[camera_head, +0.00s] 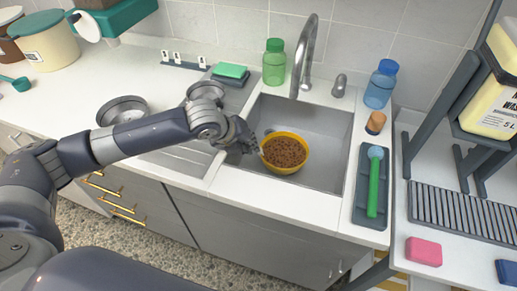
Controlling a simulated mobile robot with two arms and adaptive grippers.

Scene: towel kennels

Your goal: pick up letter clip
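Small white tags with dark marks (177,58) stand on a dark rail (186,65) at the back of the counter; they may be clips, but their marks are too small to read. My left gripper (258,147) reaches over the sink, to the right of and in front of that rail. Its fingertips are at the left rim of a yellow bowl of brown kibble (284,152). I cannot tell whether they hold the rim or only sit beside it. My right gripper is out of view.
The bowl is in the steel sink (325,135) below the tap (305,60). Metal bowls (122,110) stand on the counter left. Green (274,62) and blue (381,85) bottles stand behind the sink. A green-handled brush (373,185) lies right. The left counter has free room.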

